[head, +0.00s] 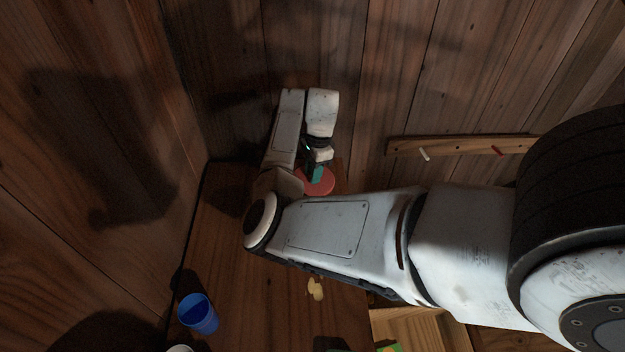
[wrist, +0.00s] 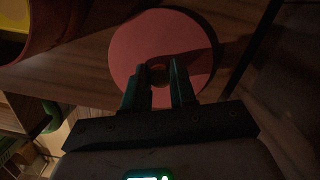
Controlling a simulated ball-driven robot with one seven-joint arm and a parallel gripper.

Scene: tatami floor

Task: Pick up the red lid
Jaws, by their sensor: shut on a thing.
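The red lid (head: 321,187) is a flat round disc at the back of the wooden surface in the head view, partly hidden by my arm and gripper. In the wrist view the red lid (wrist: 135,50) shows almost whole, with a small round brownish knob (wrist: 160,75) at its middle. My gripper (head: 317,173) is over the lid in the head view. In the wrist view my gripper (wrist: 164,72) has its two teal fingers on either side of the knob, shut on it. Whether the lid touches the surface below cannot be told.
A blue cup (head: 198,315) stands at the front left of the wooden surface (head: 235,250). Small tan pieces (head: 316,288) lie near its middle. A wooden rail with pegs (head: 460,146) is on the wall. A yellow and dark red object (wrist: 40,30) is close beside the lid.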

